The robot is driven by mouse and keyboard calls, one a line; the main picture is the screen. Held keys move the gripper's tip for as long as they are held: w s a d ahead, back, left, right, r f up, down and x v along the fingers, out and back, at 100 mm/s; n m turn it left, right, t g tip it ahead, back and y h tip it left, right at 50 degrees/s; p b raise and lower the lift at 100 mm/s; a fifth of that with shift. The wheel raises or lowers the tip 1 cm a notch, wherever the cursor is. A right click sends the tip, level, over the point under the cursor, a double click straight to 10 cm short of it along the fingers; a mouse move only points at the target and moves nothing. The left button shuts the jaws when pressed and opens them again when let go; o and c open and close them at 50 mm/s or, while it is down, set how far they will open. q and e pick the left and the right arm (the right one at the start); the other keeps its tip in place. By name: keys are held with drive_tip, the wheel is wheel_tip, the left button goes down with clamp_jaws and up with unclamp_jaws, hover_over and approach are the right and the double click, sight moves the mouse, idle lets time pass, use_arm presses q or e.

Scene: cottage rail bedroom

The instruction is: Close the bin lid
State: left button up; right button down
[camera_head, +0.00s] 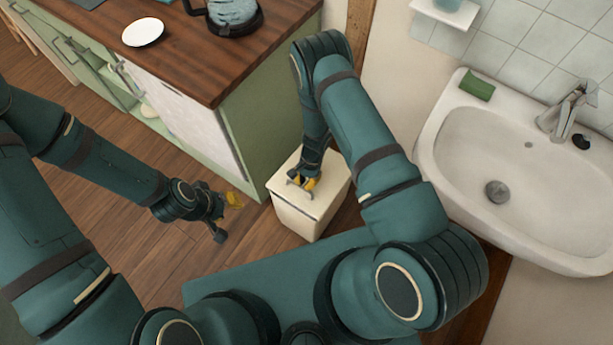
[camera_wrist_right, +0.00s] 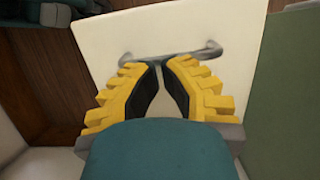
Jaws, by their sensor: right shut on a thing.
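The bin (camera_head: 296,220) is a small cream box on the floor between the green cabinet and the sink. Its cream lid (camera_head: 334,183) lies flat or nearly flat on top; a small gap cannot be ruled out. My right gripper (camera_head: 303,186) is over the lid, shut on its grey bar handle. In the right wrist view, the yellow-and-black fingers (camera_wrist_right: 163,68) meet at the handle (camera_wrist_right: 192,55), partly hiding it, with the pale lid (camera_wrist_right: 225,30) behind. My left gripper (camera_head: 228,217) hangs left of the bin, apart from it, its fingers spread and empty.
The green cabinet with a brown wooden top (camera_head: 200,55) stands close to the bin's left; a white plate (camera_head: 143,32) and a kettle-like vessel (camera_head: 233,17) rest on it. A white sink (camera_head: 440,150) is at the right. Wooden floor (camera_head: 150,255) is free at the left.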

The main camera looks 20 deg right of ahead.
sight(302, 193)
idle(0.3)
